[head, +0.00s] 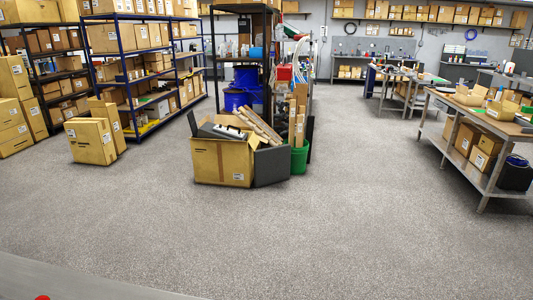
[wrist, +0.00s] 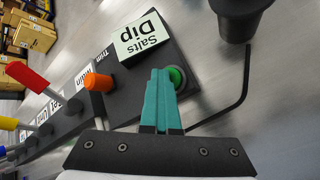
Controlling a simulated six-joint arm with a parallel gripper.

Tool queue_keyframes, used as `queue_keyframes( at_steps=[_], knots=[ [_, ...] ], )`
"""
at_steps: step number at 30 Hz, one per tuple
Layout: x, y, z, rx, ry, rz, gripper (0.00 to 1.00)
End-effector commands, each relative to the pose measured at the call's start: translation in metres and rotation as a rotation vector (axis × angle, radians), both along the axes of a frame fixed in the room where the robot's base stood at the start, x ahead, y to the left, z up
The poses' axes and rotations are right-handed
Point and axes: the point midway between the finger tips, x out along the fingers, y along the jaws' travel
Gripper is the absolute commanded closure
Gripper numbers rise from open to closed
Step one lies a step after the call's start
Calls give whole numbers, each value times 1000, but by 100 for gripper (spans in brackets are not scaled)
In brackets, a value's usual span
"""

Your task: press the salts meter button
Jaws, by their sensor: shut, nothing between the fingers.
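In the wrist view, a green round button (wrist: 177,76) with a dark surround sits on a dark panel (wrist: 185,50). An upside-down white label reading "Salts Dip" (wrist: 140,35) is beside it. My gripper (wrist: 160,73) has its teal fingers together with nothing between them. The fingertips overlap the button's left side in this view and hide part of it. I cannot tell whether they touch it. Neither the button nor my gripper shows in the head view.
An orange knob (wrist: 98,82), a red lever (wrist: 28,78) and a yellow lever (wrist: 8,123) line the panel to the left. A black cylinder (wrist: 240,18) and a bent black rod (wrist: 243,85) are right of the button. A carton (head: 222,163) stands on open floor.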

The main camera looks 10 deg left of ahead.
Motion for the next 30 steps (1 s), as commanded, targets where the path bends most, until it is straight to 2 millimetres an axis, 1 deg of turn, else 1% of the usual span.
queue_keyframes(
  at_steps=[1, 11, 13, 21, 24, 30],
  knots=[
    [-1, -3, -7, -14, 9, 6, 100],
    [-3, -7, -4, -19, 10, 2, 100],
    [-3, -6, 3, -18, 9, 1, 100],
    [-2, -5, 43, -11, 7, 3, 100],
    [-2, -4, 55, -10, 6, 3, 100],
    [-2, -4, 60, -10, 6, 3, 100]
  ],
)
